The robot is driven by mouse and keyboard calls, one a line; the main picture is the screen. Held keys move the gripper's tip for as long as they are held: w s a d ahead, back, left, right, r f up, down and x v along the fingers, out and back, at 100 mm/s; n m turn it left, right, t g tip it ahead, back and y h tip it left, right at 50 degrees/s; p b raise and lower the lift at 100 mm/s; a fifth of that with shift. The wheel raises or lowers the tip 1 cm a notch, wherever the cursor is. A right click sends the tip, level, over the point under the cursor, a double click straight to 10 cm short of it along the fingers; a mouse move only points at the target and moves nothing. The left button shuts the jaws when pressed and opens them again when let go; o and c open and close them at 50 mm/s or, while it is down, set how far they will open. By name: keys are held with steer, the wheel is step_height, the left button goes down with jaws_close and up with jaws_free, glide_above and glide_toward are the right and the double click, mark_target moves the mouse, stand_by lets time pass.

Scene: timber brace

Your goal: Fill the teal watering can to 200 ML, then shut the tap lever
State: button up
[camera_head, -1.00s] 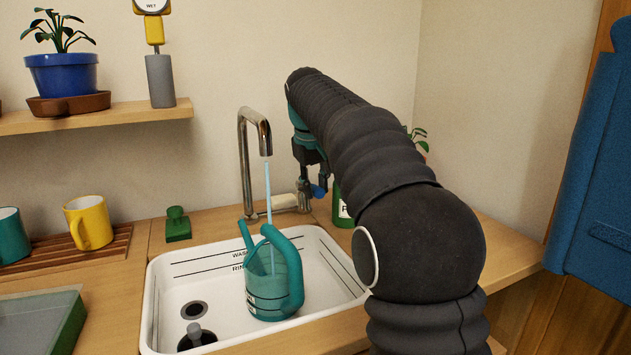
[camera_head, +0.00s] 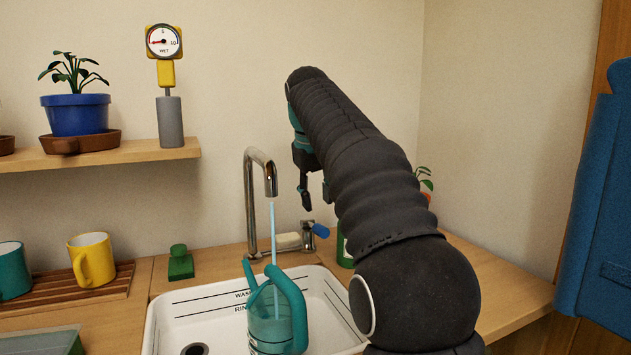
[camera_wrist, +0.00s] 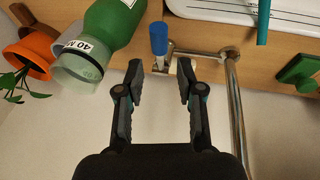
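The teal watering can (camera_head: 294,318) stands upright in the white sink under the spout. Its see-through wall shows dark marks, but I cannot read the water level; its bottom is cut off by the picture's edge. A stream of water (camera_head: 273,235) runs from the chrome tap (camera_head: 250,195) into the can. The blue-ended tap lever (camera_head: 320,231) is right of the spout, and also shows in the wrist view (camera_wrist: 158,38). My gripper (camera_head: 315,200) is above the lever, apart from it. In the wrist view my gripper (camera_wrist: 160,77) is open and empty, the lever beyond its fingertips.
The sink (camera_head: 185,309) is set in a wooden counter. A green bottle (camera_wrist: 112,30) and an orange pot (camera_wrist: 36,48) stand beside the lever. A green stamp-like object (camera_head: 180,265) and mugs are at left. A gauge (camera_head: 164,42) stands on the shelf.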

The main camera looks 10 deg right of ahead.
steer(key=shift+v, duration=2.1)
